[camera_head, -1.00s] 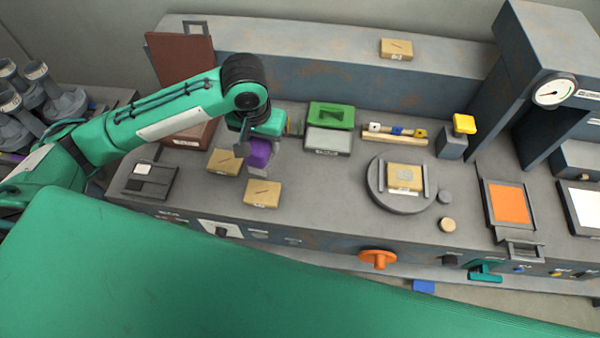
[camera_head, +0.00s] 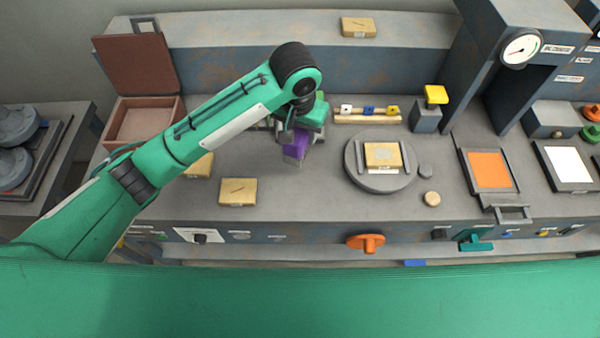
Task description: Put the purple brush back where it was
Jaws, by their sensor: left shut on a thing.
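The purple brush (camera_head: 295,148) is in my left gripper (camera_head: 298,133), which is shut on it. It hangs with its grey bristle end pointing down over the bench. I cannot tell whether the bristles touch anything. My right gripper is not in view.
Tan packets lie on the bench, one (camera_head: 238,191) in front and one (camera_head: 201,166) partly behind my arm. A round plate (camera_head: 352,175) stands right of the brush. An open brown box (camera_head: 178,112) is at left. Bare bench lies before the brush.

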